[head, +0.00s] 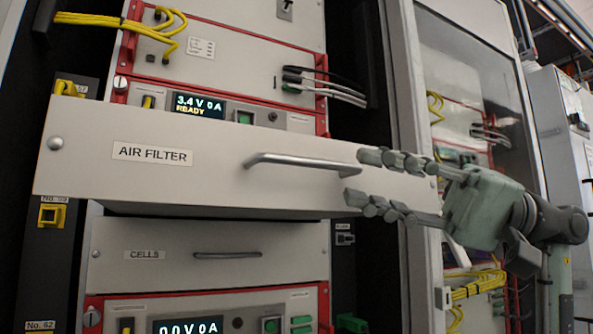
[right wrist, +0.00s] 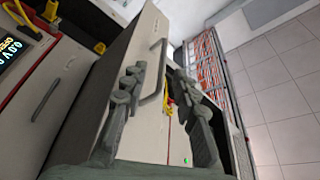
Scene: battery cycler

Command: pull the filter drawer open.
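The filter drawer (head: 220,175) is a wide pale front labelled AIR FILTER, and it stands out well forward of the cabinet face. Its grey bar handle (head: 310,162) runs across the right half of the front. My right gripper (head: 357,178) is open at the handle's right end, one finger above the bar and one below. In the right wrist view the drawer (right wrist: 122,62) stands out from the rack, and the handle (right wrist: 163,68) shows between the spread fingers (right wrist: 158,88). Neither finger visibly closes on the bar. My left gripper is not in view.
A CELLS drawer (head: 140,272) with a slim handle sits below, set further back. Display units (head: 198,105) with yellow and black cables are above. An open glazed cabinet door (head: 470,60) stands at the right, behind my right arm. Clear floor (right wrist: 285,100) shows in the right wrist view.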

